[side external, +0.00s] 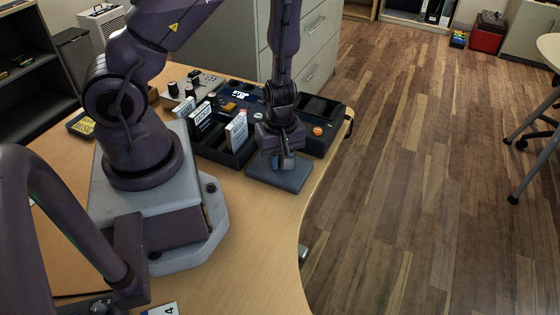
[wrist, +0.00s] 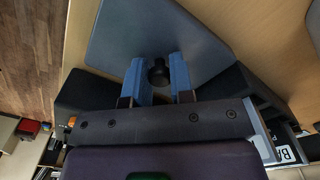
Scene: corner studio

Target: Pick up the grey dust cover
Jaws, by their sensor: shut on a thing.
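The grey dust cover (side external: 290,177) is a flat blue-grey plate near the table's right edge. It fills the upper middle of the wrist view (wrist: 150,30), where its round black knob (wrist: 158,72) shows. My gripper (side external: 284,161) points down over the cover. In the wrist view, its two blue fingertips (wrist: 160,78) stand on either side of the knob, shut on it. The cover looks level and at or very close to the tabletop; I cannot tell whether it is touching.
A black console (side external: 315,135) with an orange knob lies just behind the cover. A black rack (side external: 222,150) with white labelled cards stands to its left. A small grey control box (side external: 190,88) is further back. The wooden table (side external: 255,235) is clear in front; drawers stand behind.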

